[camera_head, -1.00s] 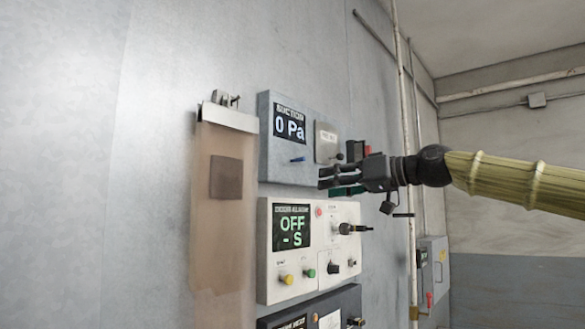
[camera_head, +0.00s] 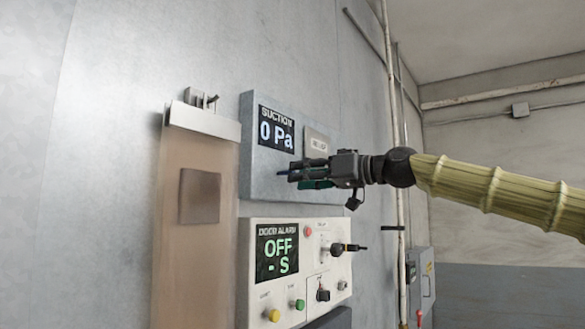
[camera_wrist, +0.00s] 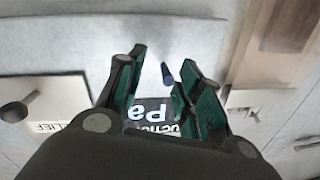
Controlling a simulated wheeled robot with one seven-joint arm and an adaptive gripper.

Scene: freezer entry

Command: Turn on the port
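The grey panel (camera_head: 262,178) on the wall has a display (camera_head: 276,129) reading "SUCTION 0 Pa". The display (camera_wrist: 152,116) appears upside down there, partly hidden by the fingers.
A door alarm panel (camera_head: 249,290) reading "OFF - S" is just below, with buttons and knobs. A plastic strip curtain (camera_head: 190,255) hangs at left. A "RELIEF" label (camera_wrist: 75,126) and a dark knob (camera_wrist: 14,111) are at left in the wrist view.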

